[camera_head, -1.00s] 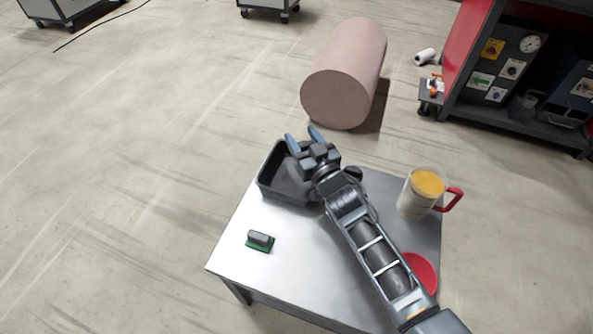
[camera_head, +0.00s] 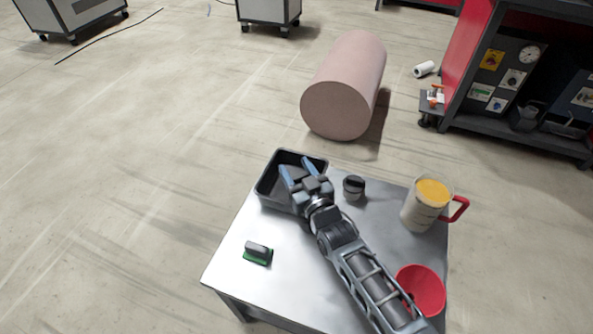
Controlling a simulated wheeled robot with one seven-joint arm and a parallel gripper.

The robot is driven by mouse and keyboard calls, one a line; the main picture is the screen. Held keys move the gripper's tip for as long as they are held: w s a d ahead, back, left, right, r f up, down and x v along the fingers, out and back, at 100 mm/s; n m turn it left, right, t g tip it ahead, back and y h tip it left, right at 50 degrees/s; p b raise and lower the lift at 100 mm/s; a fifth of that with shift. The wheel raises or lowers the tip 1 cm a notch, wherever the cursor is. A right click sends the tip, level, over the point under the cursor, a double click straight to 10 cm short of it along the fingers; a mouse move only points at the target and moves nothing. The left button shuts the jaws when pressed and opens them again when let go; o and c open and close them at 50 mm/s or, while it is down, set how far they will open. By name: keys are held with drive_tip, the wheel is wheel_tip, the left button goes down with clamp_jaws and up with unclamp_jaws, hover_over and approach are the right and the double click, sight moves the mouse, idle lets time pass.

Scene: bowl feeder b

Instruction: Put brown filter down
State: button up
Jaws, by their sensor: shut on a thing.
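My gripper (camera_head: 297,171) reaches over the black tray (camera_head: 262,192) at the back left of the metal table. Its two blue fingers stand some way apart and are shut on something. That thing is hidden by the fingers and the gripper body; I take it to be the brown filter, but its colour and shape do not show. I cannot tell whether it touches the tray floor. A large pinkish-brown cylinder (camera_head: 338,105) lies on its side on the floor beyond the table.
On the metal table (camera_head: 235,285) stand a small dark round jar (camera_head: 353,190), a pitcher with yellow contents and a red handle (camera_head: 420,215), a red bowl (camera_head: 425,293) and a green-based brush-like block (camera_head: 257,253). The front left of the tabletop is clear. A tool shelf (camera_head: 520,155) stands at the right.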

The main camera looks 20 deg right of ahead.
drive_tip(key=shift+s+f+b, duration=0.1)
drive_tip(key=shift+f+b, duration=0.6)
drive_tip(key=o, duration=1.1)
drive_tip(key=shift+s+f, duration=0.1)
drive_tip(key=shift+f, duration=0.15)
drive_tip(key=shift+c, duration=0.2)
drive_tip(key=shift+r+p, duration=0.5)
drive_tip(key=shift+p, duration=0.1)
drive_tip(key=s+p, duration=0.2)
drive_tip(key=s, duration=0.9)
drive_tip(key=shift+s+r, duration=0.35)
drive_tip(key=shift+r, duration=0.1)
drive_tip(key=shift+s, duration=0.1)
